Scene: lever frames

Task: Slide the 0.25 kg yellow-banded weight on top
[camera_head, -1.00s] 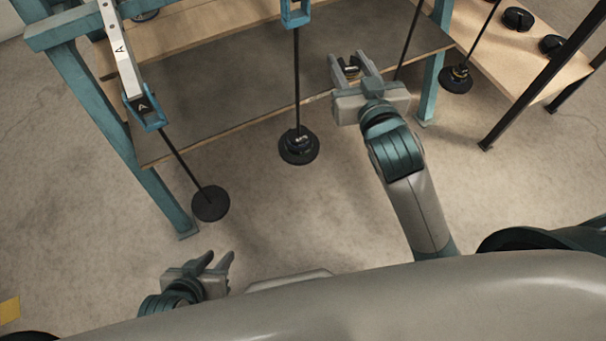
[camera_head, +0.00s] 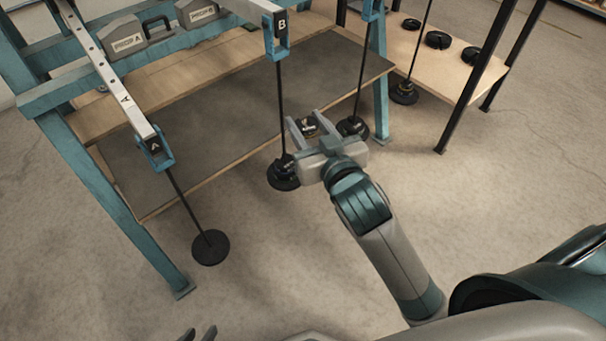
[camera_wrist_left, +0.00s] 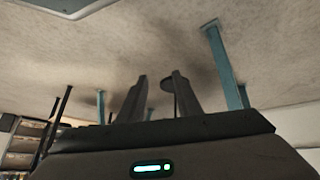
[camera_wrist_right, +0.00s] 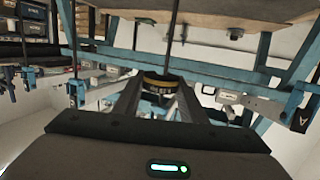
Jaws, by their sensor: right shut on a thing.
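My right gripper (camera_head: 308,125) is shut on a dark round weight with a yellow band (camera_wrist_right: 160,85), holding it raised. In the head view this weight (camera_head: 309,127) is just right of hanger rod B (camera_head: 281,110). Black discs (camera_head: 284,176) are stacked low on that rod, partly hidden by the gripper. In the right wrist view a rod (camera_wrist_right: 174,35) rises behind the held weight; I cannot tell whether they touch. My left gripper (camera_wrist_left: 160,76) is open and empty; only its fingertips (camera_head: 199,332) show at the bottom of the head view.
Hanger A (camera_head: 210,247) at left carries a bare disc. Other loaded hangers (camera_head: 353,127) (camera_head: 404,92) hang further right. Loose black weights (camera_head: 438,40) lie on a wooden table. The near floor is clear.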

